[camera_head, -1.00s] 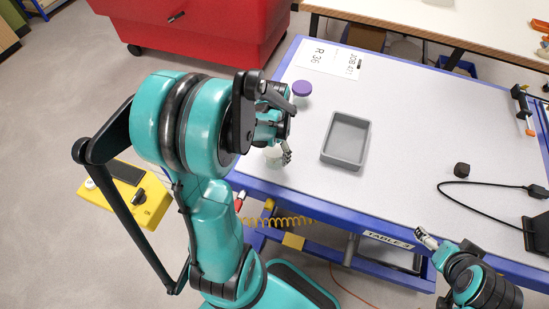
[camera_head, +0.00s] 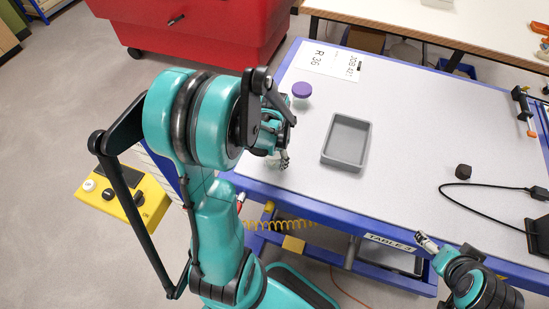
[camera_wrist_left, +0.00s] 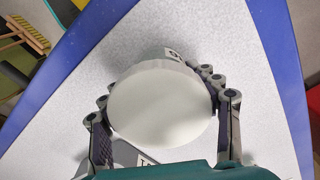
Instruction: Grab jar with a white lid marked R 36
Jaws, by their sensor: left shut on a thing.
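A jar with a round white lid (camera_wrist_left: 162,105) fills the middle of the left wrist view. Its lid faces the camera. Scraps of a white label with dark marks show at its edge, but I cannot read the marking. My left gripper (camera_wrist_left: 165,115) has a finger on each side of the jar and is shut on it. In the head view my left gripper (camera_head: 282,160) is at the left end of the table, and my arm hides most or all of the jar. My right gripper (camera_head: 426,242) is by the table's front edge, away from the jar; its fingers are too small to judge.
A grey tray (camera_head: 325,153) lies on the table right of my left gripper. A purple-lidded jar (camera_head: 302,90) stands behind it. A dark block (camera_head: 463,171) and a black cable (camera_head: 490,186) lie at right.

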